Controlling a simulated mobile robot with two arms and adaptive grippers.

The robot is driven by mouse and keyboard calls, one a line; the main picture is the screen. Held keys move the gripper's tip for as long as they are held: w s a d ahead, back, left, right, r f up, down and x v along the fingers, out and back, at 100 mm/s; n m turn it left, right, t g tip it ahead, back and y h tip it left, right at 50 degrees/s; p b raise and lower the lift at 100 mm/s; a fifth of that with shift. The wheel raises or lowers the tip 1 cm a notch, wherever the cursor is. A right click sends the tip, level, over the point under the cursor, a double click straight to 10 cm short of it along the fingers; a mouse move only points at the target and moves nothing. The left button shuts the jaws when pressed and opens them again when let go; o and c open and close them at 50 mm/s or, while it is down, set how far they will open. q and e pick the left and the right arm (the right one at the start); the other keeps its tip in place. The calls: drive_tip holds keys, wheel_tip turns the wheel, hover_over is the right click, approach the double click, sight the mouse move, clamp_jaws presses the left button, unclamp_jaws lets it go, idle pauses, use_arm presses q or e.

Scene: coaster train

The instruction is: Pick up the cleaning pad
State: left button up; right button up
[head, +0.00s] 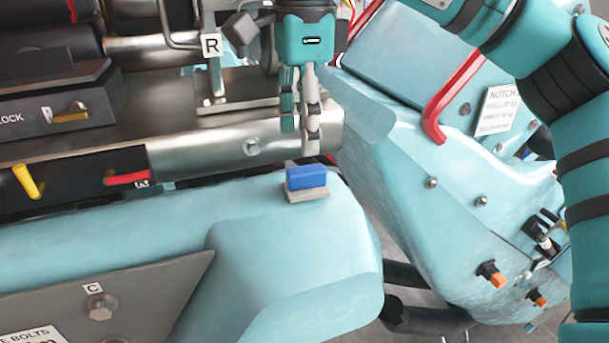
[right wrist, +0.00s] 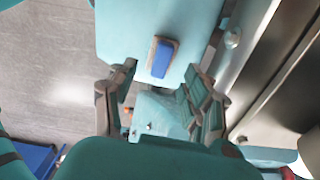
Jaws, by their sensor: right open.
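The cleaning pad (head: 306,182) has a blue top on a grey-beige base. It lies on the light teal car body, near that body's right end in the head view. In the right wrist view the pad (right wrist: 161,59) shows ahead of the fingers, roughly between them in line. My right gripper (head: 301,125) points down above the pad in the head view, apart from it. In the right wrist view its two fingers (right wrist: 160,105) are spread with nothing between them. My left gripper is in neither view.
A metal cylinder (head: 250,143) and a plate marked R (head: 212,75) stand close behind the pad. A red handle (head: 450,98) rises from the second teal body on the right. A gap separates the two bodies. The teal surface left of the pad is clear.

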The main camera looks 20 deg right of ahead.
sight(306, 168)
drive_tip(key=shift+w+d+f, duration=0.1)
drive_tip(key=shift+f, duration=0.45)
drive_tip(key=shift+w+f, duration=0.1)
drive_tip(key=shift+f, duration=0.3)
drive_tip(key=f+p, duration=0.2)
drive_tip(key=p, duration=0.1)
drive_tip(key=shift+d+f, duration=0.15)
drive_tip(key=shift+d, duration=0.05)
wheel_tip(306, 168, down, 2)
drive_tip(key=shift+f+p, duration=0.2)
drive_tip(key=shift+p, duration=0.1)
drive_tip(key=shift+d+f, duration=0.1)
drive_tip(key=shift+f, duration=0.25)
drive_tip(key=shift+c, duration=0.5)
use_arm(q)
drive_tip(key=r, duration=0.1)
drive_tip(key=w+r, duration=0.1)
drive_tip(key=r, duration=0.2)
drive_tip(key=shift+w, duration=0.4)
use_arm(e)
clamp_jaws()
